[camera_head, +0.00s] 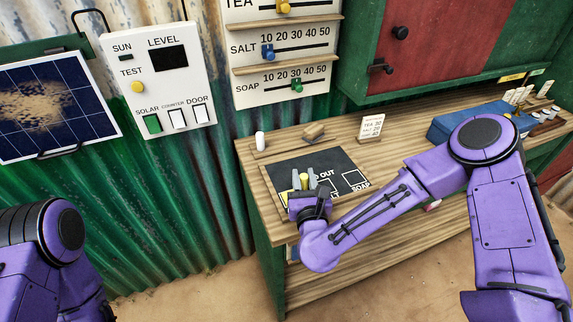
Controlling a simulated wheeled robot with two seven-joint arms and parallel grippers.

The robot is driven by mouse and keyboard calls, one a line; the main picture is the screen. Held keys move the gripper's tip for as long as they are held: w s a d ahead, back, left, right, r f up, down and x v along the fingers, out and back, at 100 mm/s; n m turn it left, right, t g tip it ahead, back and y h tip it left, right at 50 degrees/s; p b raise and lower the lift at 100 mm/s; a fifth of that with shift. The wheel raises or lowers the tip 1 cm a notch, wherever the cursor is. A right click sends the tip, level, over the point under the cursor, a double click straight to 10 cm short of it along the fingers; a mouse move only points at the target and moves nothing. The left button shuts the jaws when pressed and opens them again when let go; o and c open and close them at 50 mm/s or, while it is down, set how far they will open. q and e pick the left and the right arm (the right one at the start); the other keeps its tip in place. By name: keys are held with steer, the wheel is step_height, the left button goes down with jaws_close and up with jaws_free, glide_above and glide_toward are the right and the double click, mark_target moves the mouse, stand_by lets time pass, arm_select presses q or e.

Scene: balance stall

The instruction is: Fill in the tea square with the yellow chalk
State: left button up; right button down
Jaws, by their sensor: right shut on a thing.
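The tea square is hidden or mostly hidden by my right gripper. My right gripper (305,179) is over the left part of the board, shut on the yellow chalk (304,178), which shows between its fingers. Whether the chalk touches the board, I cannot tell. A little yellow shows just left of the gripper. My left gripper is out of view; only my left arm shows.
On the counter (252,187) behind the board are a white piece (260,141) and a wooden eraser-like block (313,131). A price card (371,127) stands behind right. A blue box (467,122) is farther right. A slider panel (282,52) hangs on the wall.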

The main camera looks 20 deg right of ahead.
steer(key=a+b, duration=0.1)
steer(key=a, duration=0.2)
steer(key=shift+s+f, duration=0.1)
steer(key=shift+s+a+b, duration=0.2)
steer(key=shift+a+b, duration=0.8)
steer(key=shift+a, duration=0.75)
step_height(320, 180, up, 3)
steer(key=shift+f+p, duration=0.1)
steer(key=shift+p, duration=0.7)
steer(key=shift+d+r+p, duration=0.1)
steer(key=shift+r+p, duration=0.4)
steer(key=shift+r, duration=0.35)
step_height(320, 180, up, 4)
steer(key=shift+f+p, duration=0.1)
steer(key=shift+p, duration=1.05)
